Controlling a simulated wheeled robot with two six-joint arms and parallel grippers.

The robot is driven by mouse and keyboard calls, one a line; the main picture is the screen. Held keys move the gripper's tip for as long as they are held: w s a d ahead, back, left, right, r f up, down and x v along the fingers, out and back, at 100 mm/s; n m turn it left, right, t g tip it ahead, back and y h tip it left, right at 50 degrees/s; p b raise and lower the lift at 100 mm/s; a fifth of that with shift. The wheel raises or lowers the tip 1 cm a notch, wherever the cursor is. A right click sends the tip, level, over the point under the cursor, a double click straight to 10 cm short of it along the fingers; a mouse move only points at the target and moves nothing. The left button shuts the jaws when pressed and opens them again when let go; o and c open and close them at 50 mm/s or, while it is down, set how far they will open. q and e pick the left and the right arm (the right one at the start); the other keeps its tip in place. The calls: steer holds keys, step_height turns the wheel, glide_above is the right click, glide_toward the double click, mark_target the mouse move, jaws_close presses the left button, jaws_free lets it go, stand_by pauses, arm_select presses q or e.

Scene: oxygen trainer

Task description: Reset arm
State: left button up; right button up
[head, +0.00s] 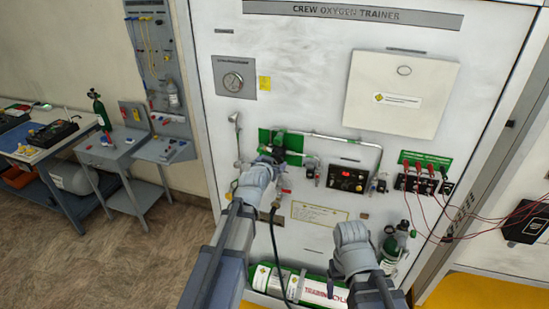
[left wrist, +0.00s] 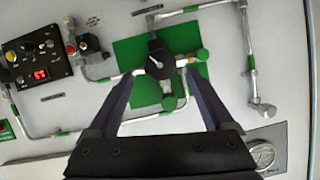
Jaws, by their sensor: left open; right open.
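My left gripper (head: 268,163) reaches up to the green plate (head: 290,141) on the trainer panel (head: 300,50).
A control box with a red display (head: 348,179) sits right of the plate. Red cables (head: 465,212) hang at the right. A green bottle (head: 390,246) is close to my right gripper. A cylinder (head: 300,285) lies low. Side tables (head: 110,150) stand left, with bare floor before them.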

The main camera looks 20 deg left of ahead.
arm_select(q)
steer(key=v, duration=0.3)
steer(key=shift+s+p, duration=0.1)
steer(key=shift+p, duration=0.25)
steer(key=s+d+f+m+g+h+b, duration=0.1)
steer(key=s+d+f+g+b, duration=0.2)
steer(key=f, duration=0.4)
steer(key=s+d+f+g+b, duration=0.1)
steer(key=s+d+f+b, duration=0.3)
steer(key=d+f, duration=0.15)
steer(key=s+d+f+m+g+h+b, duration=0.1)
steer(key=s+d+f+g+b, duration=0.2)
steer(key=f, duration=0.4)
steer(key=s+d+f+g+y+b, duration=0.1)
steer(key=s+d+f+g+b, duration=0.1)
steer(key=s+f+b, duration=0.3)
steer(key=s+d+f+g+y+b, duration=0.2)
steer(key=s+f, duration=0.6)
steer(key=s, duration=0.5)
steer(key=d+g+b, duration=0.1)
steer(key=g+b, duration=0.1)
steer(key=g, duration=0.1)
steer(key=shift+s+f+b, duration=0.2)
steer(key=shift+f+b, duration=0.2)
steer(key=shift+d, duration=0.1)
